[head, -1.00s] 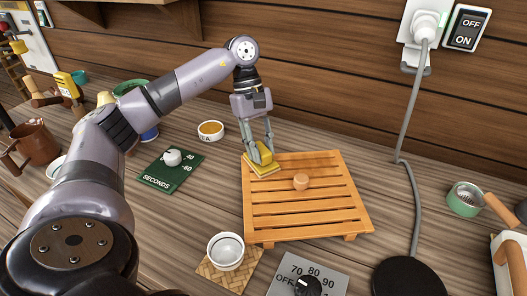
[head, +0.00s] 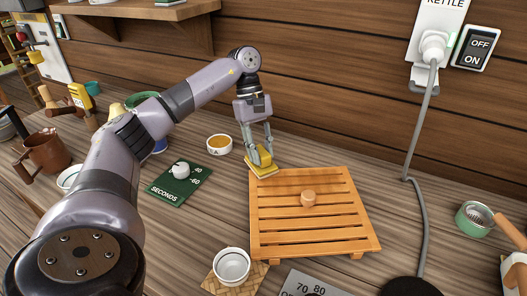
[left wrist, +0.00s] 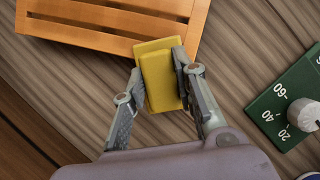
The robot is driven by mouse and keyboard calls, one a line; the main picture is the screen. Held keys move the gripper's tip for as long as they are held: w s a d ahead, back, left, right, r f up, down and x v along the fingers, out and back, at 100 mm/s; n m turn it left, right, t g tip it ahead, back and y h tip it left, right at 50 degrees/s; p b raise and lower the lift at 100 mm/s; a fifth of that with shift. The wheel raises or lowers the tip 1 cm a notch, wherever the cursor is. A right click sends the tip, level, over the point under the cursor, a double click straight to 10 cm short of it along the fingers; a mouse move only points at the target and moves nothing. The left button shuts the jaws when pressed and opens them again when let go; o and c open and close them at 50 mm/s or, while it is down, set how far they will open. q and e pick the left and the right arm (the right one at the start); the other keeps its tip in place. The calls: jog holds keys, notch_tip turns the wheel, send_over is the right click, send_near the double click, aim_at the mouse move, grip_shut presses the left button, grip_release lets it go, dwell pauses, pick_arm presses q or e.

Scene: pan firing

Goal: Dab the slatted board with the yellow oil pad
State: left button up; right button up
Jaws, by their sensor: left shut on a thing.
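The slatted board (head: 314,233) is orange wood and lies on the table, right of centre in the head view. Its edge shows at the top of the left wrist view (left wrist: 90,38). A small round wooden knob (head: 308,198) sits on its slats. My left gripper (head: 262,157) is shut on the yellow oil pad (head: 264,171), at the board's far left corner. In the left wrist view the pad (left wrist: 159,72) lies between both fingers (left wrist: 160,78), its end overlapping the board's edge. I cannot tell whether they touch. My right gripper is not in view.
A green dial panel marked SECONDS (head: 165,192) and a small bowl with yellow-brown contents (head: 219,145) lie left of the board. A white cup (head: 231,266) on a woven mat stands in front. A grey cord (head: 424,200) hangs at right.

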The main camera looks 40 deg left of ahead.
aim_at(259, 175)
pick_arm(q)
jog(key=shift+s+a+f+b, duration=0.2)
jog(key=shift+s+a+b, duration=0.1)
jog(key=shift+s+a, duration=0.25)
jog(key=shift+s, duration=0.5)
jog(key=shift+s+d+r, duration=0.1)
jog(key=shift+s+d, duration=0.3)
jog(key=shift+d, duration=0.3)
jog(key=shift+s+d+r, duration=0.1)
jog(key=shift+s+d, duration=0.3)
jog(key=shift+d, duration=0.3)
jog(key=shift+s+d+f+b, duration=0.1)
jog(key=shift+s+d+b, duration=0.25)
jog(key=shift+d, duration=0.3)
jog(key=shift+s+d+f+b, duration=0.1)
jog(key=shift+s+d+b, duration=0.15)
jog(key=shift+s+d, duration=0.5)
jog(key=shift+d, duration=0.3)
jog(key=shift+s+d, duration=0.25)
jog(key=shift+d, duration=0.25)
jog(key=shift+s+d+r+b, duration=0.15)
jog(key=shift+s+d+b, duration=0.2)
jog(key=shift+d, duration=0.35)
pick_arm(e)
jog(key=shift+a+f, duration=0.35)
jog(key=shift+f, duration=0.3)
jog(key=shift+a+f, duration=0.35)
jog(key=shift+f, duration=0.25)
pick_arm(q)
jog(key=shift+r, duration=0.1)
